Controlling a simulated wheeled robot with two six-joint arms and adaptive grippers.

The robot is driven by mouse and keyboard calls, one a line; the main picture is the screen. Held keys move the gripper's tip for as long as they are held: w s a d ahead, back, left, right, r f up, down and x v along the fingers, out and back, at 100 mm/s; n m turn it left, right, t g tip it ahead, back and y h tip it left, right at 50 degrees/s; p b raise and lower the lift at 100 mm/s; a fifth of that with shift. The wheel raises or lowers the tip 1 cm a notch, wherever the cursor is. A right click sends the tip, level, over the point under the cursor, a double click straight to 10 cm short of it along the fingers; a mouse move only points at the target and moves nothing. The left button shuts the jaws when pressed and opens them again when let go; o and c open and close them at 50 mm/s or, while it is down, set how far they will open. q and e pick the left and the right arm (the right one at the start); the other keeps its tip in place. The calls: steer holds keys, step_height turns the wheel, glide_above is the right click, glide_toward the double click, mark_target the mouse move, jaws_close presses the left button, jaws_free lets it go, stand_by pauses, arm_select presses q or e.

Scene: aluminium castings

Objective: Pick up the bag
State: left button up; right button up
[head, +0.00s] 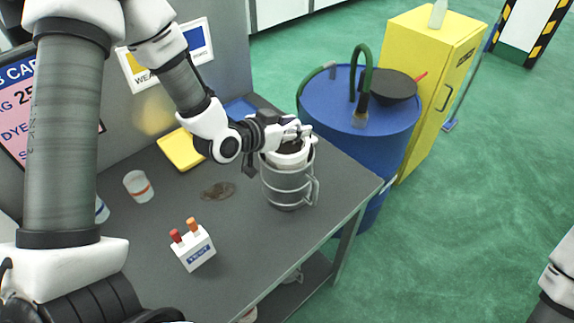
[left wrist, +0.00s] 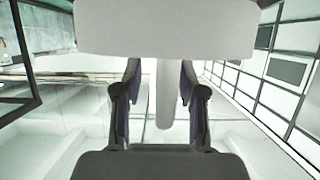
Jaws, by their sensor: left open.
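I cannot make out anything that is clearly a bag. My left gripper (head: 296,132) is over the table by the rim of a white vessel (head: 290,158), which sits in or on top of a grey metal container (head: 285,186) with a side handle. In the left wrist view the left gripper (left wrist: 160,98) has its two fingers apart, one on each side of a narrow pale upright piece (left wrist: 165,95). That piece hangs below a broad white surface (left wrist: 165,28). Whether the fingers touch it I cannot tell. My right gripper is out of view.
The grey table (head: 250,228) also holds a white holder (head: 194,246) with red and orange tops, a white cup (head: 138,186), a yellow tray (head: 181,149) and a brownish stain. A blue drum (head: 340,110) and yellow cabinet (head: 425,60) stand beyond the table's right edge.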

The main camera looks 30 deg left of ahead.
arm_select(q)
steer(key=shift+w+f, duration=0.1)
steer(key=shift+a, duration=0.1)
steer(key=c, duration=0.4)
jaws_close()
